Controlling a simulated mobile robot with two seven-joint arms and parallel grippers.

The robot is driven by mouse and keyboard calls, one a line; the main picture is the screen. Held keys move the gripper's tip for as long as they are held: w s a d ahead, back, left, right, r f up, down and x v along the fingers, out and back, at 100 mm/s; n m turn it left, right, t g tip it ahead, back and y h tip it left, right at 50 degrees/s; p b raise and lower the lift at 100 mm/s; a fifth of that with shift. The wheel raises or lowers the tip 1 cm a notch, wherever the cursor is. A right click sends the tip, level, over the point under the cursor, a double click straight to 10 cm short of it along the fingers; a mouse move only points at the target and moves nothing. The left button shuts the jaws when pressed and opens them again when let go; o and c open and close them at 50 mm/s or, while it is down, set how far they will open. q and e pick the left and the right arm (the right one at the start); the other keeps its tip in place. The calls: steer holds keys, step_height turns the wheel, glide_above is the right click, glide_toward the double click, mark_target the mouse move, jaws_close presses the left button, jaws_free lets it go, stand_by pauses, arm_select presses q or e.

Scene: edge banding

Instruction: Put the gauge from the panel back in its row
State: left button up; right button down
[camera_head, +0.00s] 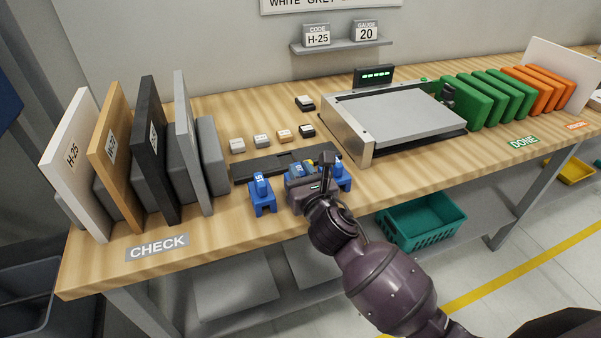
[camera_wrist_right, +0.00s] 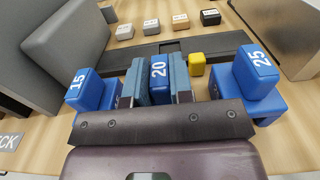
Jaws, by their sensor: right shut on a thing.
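The blue gauge marked 20 (camera_wrist_right: 160,76) stands upright between the two fingers of my right gripper (camera_wrist_right: 160,82), which is shut on it. In the head view my right gripper (camera_head: 312,178) hides much of this gauge (camera_head: 295,169). The blue gauge marked 15 (camera_wrist_right: 86,90) stands to its left and also shows in the head view (camera_head: 261,192). The blue gauge marked 25 (camera_wrist_right: 257,75) stands to its right, partly hidden in the head view (camera_head: 343,177). Whether the held gauge touches the table is hidden. My left gripper is not in view.
A dark flat strip (camera_head: 255,168) lies just behind the gauges, with a small yellow block (camera_wrist_right: 196,64) near it. Panels (camera_head: 112,150) stand at the left. A grey-topped machine (camera_head: 395,118) stands to the right. Several small blocks (camera_head: 262,141) lie behind the strip.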

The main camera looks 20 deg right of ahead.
steer(key=c, duration=1)
jaws_free()
steer(key=shift+f, duration=0.15)
steer(key=shift+r, duration=0.25)
steer(key=s, duration=1.2)
steer(key=shift+d+p, duration=0.2)
steer(key=shift+p, duration=0.1)
